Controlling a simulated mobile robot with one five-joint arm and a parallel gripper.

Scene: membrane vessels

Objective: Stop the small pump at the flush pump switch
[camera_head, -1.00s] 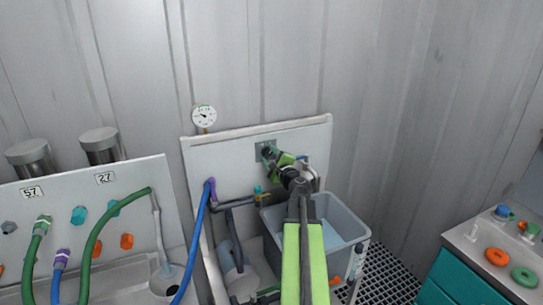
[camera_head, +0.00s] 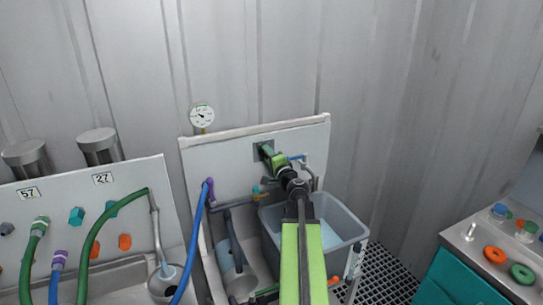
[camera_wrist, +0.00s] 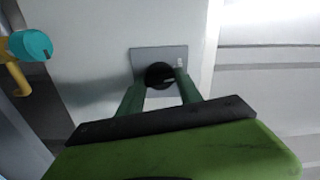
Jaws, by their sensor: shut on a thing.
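The flush pump switch is a round black knob (camera_wrist: 159,75) on a square grey plate (camera_wrist: 144,56), on a white panel. The plate also shows in the head view (camera_head: 257,154), mostly behind my gripper. My gripper (camera_wrist: 160,84) has its two green fingers on either side of the knob and is shut on it. In the head view my gripper (camera_head: 268,152) reaches up to the plate. What looks like a small pump (camera_head: 232,258) lies low behind the panel's front, partly hidden by pipes.
A teal valve handle (camera_wrist: 30,45) on a yellow fitting is left of my gripper. A grey tub of water (camera_head: 345,212) stands below my arm. A gauge (camera_head: 202,116) tops the panel. Hoses (camera_head: 190,245) run at left; a teal cabinet (camera_head: 450,285) is right.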

